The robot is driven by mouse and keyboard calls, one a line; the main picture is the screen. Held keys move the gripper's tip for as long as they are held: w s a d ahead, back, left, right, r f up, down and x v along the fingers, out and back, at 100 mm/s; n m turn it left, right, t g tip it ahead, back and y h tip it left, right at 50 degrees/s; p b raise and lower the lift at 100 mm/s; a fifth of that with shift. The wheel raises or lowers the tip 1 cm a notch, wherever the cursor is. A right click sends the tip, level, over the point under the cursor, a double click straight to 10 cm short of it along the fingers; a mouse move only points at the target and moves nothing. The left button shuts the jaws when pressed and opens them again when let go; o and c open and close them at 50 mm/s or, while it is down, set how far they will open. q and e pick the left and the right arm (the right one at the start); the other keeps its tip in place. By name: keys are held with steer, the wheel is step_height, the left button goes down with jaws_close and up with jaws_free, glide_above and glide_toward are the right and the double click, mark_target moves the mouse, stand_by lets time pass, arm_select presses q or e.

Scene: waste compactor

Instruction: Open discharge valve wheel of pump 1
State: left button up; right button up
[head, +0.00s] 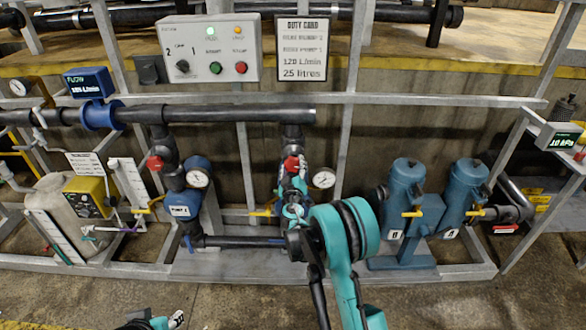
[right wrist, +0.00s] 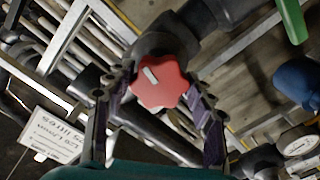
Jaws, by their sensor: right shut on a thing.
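A red lobed valve wheel (head: 291,163) sits on the dark vertical pipe in the middle of the rack. In the right wrist view the red wheel (right wrist: 158,83), with a pale mark on its face, lies between my right gripper's fingers. My right gripper (head: 293,179) is shut on this wheel from below, one finger on each side. My right arm hides the pump body below it. A second red wheel (head: 155,163) is on the left pipe, above a blue pump (head: 183,203) with a small label. Part of my left gripper (head: 176,319) shows at the bottom edge; its fingers are unclear.
Pressure gauges (head: 323,178) and (head: 198,178) sit beside the pipes. A control box (head: 211,50) and a duty card (head: 302,48) are above. Two blue filter housings (head: 405,185) with yellow levers stand right of my arm. Grey frame bars surround the pipes; the front floor is clear.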

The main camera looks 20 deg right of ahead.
steer(key=shift+n, duration=1.2)
steer(key=o, duration=1.2)
steer(key=v, duration=1.2)
